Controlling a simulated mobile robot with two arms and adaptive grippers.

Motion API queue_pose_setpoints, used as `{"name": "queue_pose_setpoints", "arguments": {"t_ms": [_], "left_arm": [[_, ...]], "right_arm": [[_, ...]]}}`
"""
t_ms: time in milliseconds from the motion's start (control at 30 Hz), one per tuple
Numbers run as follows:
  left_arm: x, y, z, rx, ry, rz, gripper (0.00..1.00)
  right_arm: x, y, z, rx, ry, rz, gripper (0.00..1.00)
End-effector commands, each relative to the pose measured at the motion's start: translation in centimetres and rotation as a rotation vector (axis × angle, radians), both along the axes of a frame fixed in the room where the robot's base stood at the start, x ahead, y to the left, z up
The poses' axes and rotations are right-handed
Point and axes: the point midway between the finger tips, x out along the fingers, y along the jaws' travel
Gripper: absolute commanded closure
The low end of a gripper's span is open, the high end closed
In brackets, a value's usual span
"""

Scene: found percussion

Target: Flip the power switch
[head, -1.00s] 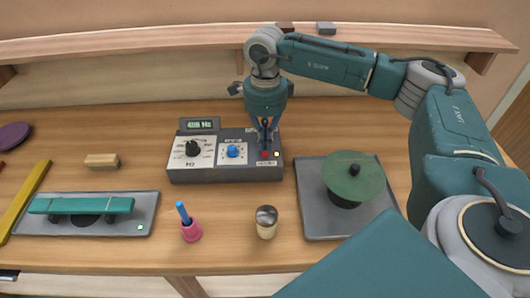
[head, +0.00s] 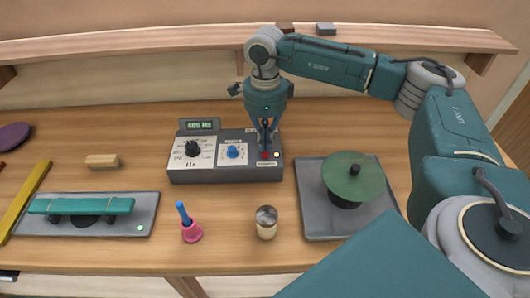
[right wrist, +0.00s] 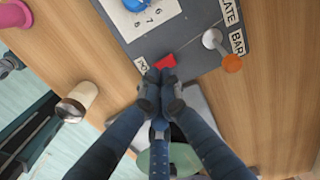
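The grey control box (head: 215,175) stands on the table, with a lit green display, a black dial and a blue knob (head: 232,152). The red power switch (head: 265,156) is at its front right corner. In the right wrist view the red switch (right wrist: 165,62) lies right at my fingertips. My right gripper (head: 265,140) points down over the box's right end. Its fingers (right wrist: 160,75) are together, with nothing seen between them. The tips seem to touch the switch or hang just over it; I cannot tell which. My left gripper is not in view.
Right of the box, a grey plate (head: 312,200) carries a green disc (head: 352,176). In front stand a wooden shaker (head: 266,222) and a pink cup (head: 192,232) with a blue stick. A teal bar (head: 80,205) lies on a plate at left. A shelf (head: 150,40) runs behind.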

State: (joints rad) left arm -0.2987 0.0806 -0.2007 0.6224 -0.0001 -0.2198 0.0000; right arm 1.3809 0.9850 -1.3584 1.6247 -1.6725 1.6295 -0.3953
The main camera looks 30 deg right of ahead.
Motion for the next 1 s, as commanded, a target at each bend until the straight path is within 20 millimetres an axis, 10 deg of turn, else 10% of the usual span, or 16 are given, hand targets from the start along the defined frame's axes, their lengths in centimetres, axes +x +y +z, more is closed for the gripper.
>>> {"name": "queue_pose_setpoints", "arguments": {"t_ms": [1000], "left_arm": [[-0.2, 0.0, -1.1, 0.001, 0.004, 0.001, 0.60]], "right_arm": [[0.0, 0.0, -1.5, 0.000, 0.000, 0.000, 1.00]]}}
